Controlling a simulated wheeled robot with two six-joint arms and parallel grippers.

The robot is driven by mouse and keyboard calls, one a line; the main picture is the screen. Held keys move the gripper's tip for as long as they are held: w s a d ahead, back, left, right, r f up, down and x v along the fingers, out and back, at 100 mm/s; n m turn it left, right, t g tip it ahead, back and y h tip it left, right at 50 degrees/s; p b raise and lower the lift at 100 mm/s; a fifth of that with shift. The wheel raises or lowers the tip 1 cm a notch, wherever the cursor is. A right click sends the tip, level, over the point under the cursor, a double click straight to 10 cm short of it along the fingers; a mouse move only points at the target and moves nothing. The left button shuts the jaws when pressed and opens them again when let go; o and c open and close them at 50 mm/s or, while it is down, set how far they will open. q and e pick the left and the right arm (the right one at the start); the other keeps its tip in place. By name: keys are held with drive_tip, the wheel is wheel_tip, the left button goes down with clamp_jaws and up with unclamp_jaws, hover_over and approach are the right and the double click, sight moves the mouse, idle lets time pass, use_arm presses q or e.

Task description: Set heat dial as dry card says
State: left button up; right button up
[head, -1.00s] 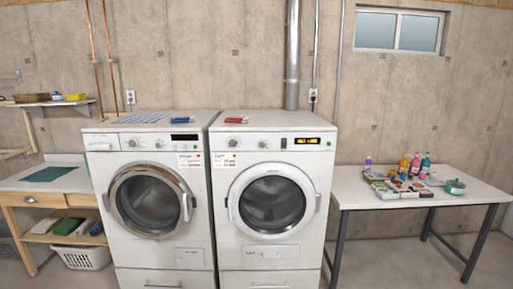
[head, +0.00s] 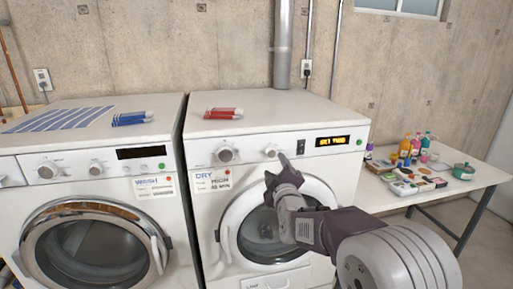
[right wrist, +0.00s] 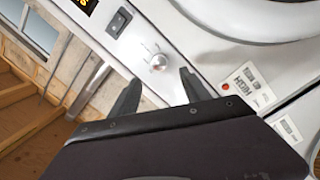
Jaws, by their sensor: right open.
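The dryer (head: 205,142) is the right-hand white machine. Its panel has a larger round dial (head: 225,154) at left and a smaller dial (head: 271,150) near the middle. The dry card (head: 213,180) below the larger dial reads "DRY" and "HIGH", with a smaller line about minutes. My right gripper (head: 276,167) is open just below and in front of the smaller dial. In the right wrist view this dial (right wrist: 158,62) lies between and beyond the fingertips (right wrist: 160,78), with visible clearance. The card also shows there (right wrist: 250,88). My left gripper is out of view.
An amber display (head: 333,141) is lit beside a dark rocker switch (head: 300,146). The washer (head: 95,180) stands at left with its own wash card (head: 155,187). Red markers (head: 223,113) lie on the dryer. A cluttered table (head: 484,170) stands at right.

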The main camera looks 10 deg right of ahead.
sight(271, 154)
drive_tip(key=w+p, duration=0.1)
drive_tip(key=w, duration=0.1)
drive_tip(key=w+p, duration=0.1)
drive_tip(key=w, duration=0.1)
drive_tip(key=w+p, duration=0.1)
drive_tip(key=w, duration=0.2)
drive_tip(key=shift+w+d, duration=0.1)
drive_tip(key=shift+d, duration=0.2)
drive_tip(key=shift+w+d, duration=0.1)
drive_tip(key=shift+w, duration=0.25)
drive_tip(key=shift+d, duration=0.1)
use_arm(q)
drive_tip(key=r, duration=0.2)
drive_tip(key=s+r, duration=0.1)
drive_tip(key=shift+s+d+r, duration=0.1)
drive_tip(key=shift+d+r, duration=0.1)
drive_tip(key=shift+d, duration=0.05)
use_arm(e)
drive_tip(key=shift+s, duration=0.1)
drive_tip(key=c, duration=0.7)
clamp_jaws()
drive_tip(key=shift+f, duration=0.1)
